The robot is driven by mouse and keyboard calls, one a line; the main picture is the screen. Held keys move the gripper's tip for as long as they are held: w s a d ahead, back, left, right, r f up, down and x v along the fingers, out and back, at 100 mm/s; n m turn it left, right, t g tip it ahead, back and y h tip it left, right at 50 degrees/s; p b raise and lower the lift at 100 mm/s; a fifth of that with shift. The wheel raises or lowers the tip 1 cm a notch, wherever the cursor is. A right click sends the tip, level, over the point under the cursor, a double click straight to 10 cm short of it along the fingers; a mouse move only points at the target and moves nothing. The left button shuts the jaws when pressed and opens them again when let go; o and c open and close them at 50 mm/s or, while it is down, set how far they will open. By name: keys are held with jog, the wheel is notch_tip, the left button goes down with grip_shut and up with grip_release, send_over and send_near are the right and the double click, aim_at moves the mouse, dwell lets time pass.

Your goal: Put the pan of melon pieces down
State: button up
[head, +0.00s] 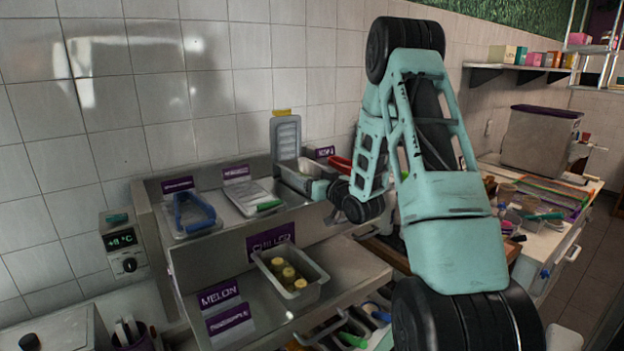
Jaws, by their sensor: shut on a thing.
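My gripper (321,188) is at the right end of the chiller's upper tier, partly hidden by my arm. It is shut on the near side of a steel pan (293,178). The pan looks level and holds something pale, too small to tell if it is melon. I cannot tell whether its base touches the tier. The chiller (212,248) has a lower tier with a purple MELON label (219,294) at its front left.
A pan with yellowish pieces (290,277) stands on the lower tier. An upright clear lid (286,137) stands behind my gripper.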

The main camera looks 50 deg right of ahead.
jog(key=shift+f+b, duration=0.3)
jog(key=shift+b, duration=0.05)
jog(key=o, duration=1.3)
jog(key=shift+c, duration=0.2)
jog(key=shift+r+p, duration=0.8)
jog(key=shift+p, duration=0.25)
jog(key=b+v, duration=0.1)
jog(key=v, duration=0.1)
jog(key=b+v, duration=0.1)
jog(key=v, duration=0.1)
jog(key=f+b+v, duration=0.1)
jog(key=v, duration=0.1)
jog(key=shift+d+b, duration=0.1)
jog(key=shift+b, duration=0.25)
jog(key=p+v, duration=0.2)
jog(key=v, duration=0.4)
jog(key=shift+r, duration=0.25)
